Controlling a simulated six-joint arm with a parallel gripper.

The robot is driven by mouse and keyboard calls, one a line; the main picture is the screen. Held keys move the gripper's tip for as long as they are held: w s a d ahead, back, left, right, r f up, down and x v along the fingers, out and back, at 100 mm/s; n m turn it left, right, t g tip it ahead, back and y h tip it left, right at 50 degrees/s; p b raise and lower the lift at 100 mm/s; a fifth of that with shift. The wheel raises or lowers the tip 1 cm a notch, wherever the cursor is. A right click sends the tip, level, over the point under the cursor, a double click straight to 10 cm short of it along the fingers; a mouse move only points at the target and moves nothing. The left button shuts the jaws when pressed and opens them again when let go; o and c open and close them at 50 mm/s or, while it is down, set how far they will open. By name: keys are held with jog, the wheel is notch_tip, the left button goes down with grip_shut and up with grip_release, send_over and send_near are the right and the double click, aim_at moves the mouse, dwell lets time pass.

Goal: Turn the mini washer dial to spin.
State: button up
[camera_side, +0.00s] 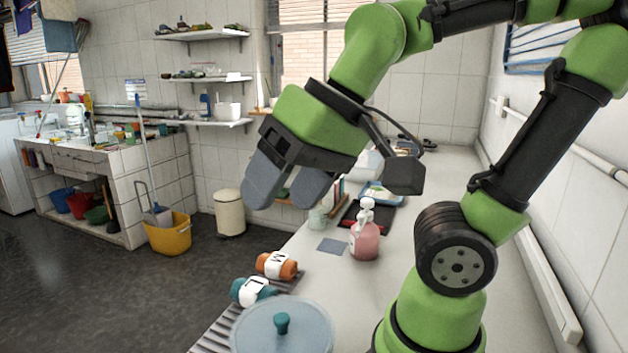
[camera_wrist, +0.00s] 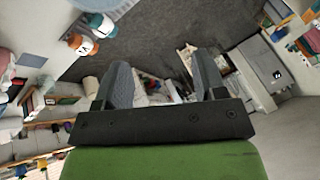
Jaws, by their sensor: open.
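A round pale-blue lid (camera_side: 265,335) with a teal knob (camera_side: 282,323) on top is at the bottom of the side view, cut off by the picture edge. I cannot tell whether it belongs to the mini washer, and no dial markings can be made out. My gripper (camera_side: 287,192) is open and empty, raised above the counter's left edge, beyond and well apart from the lid. Its two grey fingers also show in the wrist view (camera_wrist: 163,80), spread apart with nothing between them.
An orange roll marked M (camera_side: 277,266) and a teal roll (camera_side: 253,291) lie on a ribbed rack behind the lid. A pink pump bottle (camera_side: 365,242) stands on the counter (camera_side: 420,165). A yellow bucket (camera_side: 168,234) and a cream bin (camera_side: 229,212) stand on the floor.

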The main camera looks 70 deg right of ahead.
jog(key=shift+s+d+r+t, duration=0.1)
jog(key=shift+s+d+t, duration=0.3)
jog(key=shift+s, duration=0.2)
jog(key=shift+s+d+t, duration=0.3)
jog(key=shift+s+d, duration=0.15)
jog(key=shift+s, duration=0.15)
jog(key=shift+c, duration=0.3)
dwell(1.4)
